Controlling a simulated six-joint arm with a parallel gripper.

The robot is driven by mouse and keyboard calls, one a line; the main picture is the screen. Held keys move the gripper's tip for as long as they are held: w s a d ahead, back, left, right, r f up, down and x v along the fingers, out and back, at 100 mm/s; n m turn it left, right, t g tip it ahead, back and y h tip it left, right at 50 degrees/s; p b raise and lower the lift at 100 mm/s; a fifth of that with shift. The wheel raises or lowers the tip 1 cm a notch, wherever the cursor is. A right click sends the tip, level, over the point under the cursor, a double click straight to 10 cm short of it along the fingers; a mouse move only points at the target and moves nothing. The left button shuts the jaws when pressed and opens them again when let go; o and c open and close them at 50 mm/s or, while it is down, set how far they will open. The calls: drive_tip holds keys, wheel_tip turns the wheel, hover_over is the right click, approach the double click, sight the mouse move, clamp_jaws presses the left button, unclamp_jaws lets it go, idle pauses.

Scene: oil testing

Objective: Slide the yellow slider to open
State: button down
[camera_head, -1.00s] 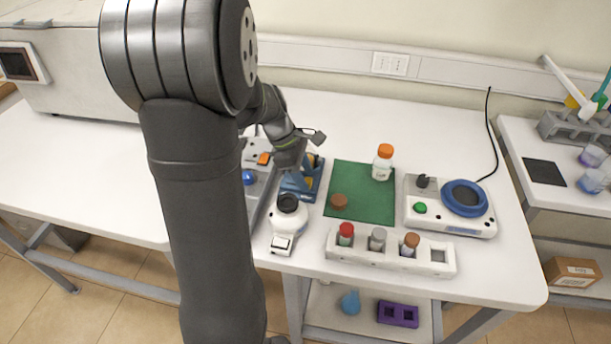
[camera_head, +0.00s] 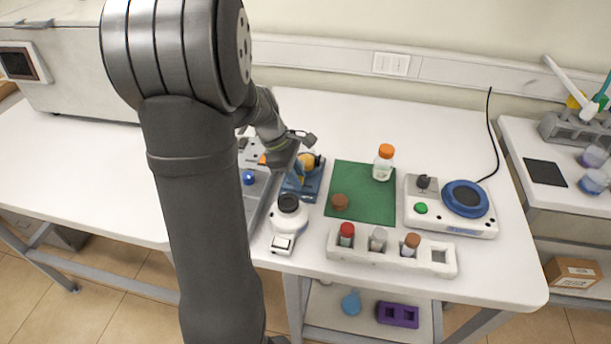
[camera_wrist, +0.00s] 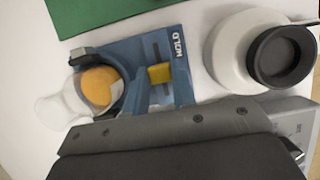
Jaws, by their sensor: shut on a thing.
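The blue fixture (camera_wrist: 181,91), marked HOLD, lies on the table and also shows in the head view (camera_head: 313,188). Its small yellow slider (camera_wrist: 160,73) sits beside a dark slot. In the head view my gripper (camera_head: 294,178) hides part of the fixture.
A green mat (camera_head: 360,204) lies to the right, with an orange-capped bottle (camera_head: 383,163) and a brown cap (camera_head: 340,202). A white vial rack (camera_head: 390,257) stands in front.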

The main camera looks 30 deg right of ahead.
sight(286, 183)
drive_tip(key=shift+w+a, duration=1)
drive_tip(key=shift+w, duration=0.05)
drive_tip(key=c, duration=1.2)
unclamp_jaws()
drive_tip(key=v, duration=1.7)
drive_tip(key=shift+r, duration=0.25)
drive_tip(key=shift+f, duration=0.1)
drive_tip(key=x, duration=1.7)
drive_tip(key=shift+s+f, duration=0.1)
drive_tip(key=shift+f, duration=0.1)
drive_tip(key=shift+s+d, duration=0.1)
drive_tip(key=shift+d, duration=0.05)
